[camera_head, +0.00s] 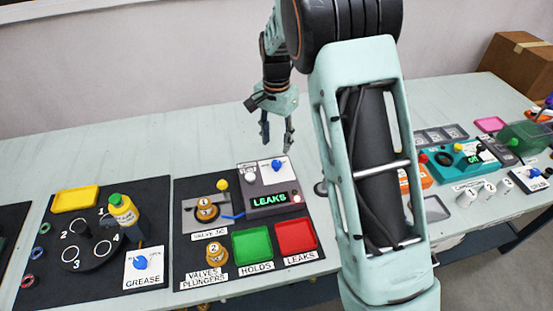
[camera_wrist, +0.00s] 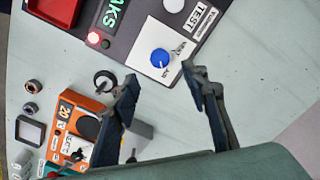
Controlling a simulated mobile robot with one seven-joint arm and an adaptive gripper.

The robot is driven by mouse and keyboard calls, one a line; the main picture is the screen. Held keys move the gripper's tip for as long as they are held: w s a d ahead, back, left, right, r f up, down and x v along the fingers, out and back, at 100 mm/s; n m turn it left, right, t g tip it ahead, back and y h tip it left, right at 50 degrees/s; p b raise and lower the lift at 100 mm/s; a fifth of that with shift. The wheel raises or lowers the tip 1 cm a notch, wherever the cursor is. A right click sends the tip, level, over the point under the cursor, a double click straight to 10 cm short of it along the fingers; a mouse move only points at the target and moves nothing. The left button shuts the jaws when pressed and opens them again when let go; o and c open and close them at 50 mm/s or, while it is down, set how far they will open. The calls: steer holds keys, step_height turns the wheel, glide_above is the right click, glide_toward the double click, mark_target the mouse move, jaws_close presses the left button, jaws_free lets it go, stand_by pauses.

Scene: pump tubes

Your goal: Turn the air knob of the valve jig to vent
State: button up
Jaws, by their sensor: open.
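The air knob (camera_wrist: 160,57) is a round blue knob on a white plate marked VENT and AIR. It sits on the grey test box beside the valve jig (camera_head: 199,212), and the knob also shows in the head view (camera_head: 278,165). I cannot tell surely which mark the knob points to. The box display (camera_head: 269,200) reads LEAKS in green, with a red lamp lit beside it. My gripper (camera_head: 277,149) is open and empty, pointing down above the knob end of the box. In the wrist view the open fingers (camera_wrist: 160,76) lie either side of the knob's line, apart from it.
A white button (camera_head: 250,173) sits beside the knob plate. Green (camera_head: 252,245) and red (camera_head: 295,236) trays lie in front of the box. A brass valve (camera_head: 216,254) stands left of them. The table behind the box is clear; my arm hides part of the right side.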

mark_target(277, 163)
step_height(277, 163, down, 8)
steer(key=shift+f, duration=0.2)
jaws_close()
stand_by(0.4)
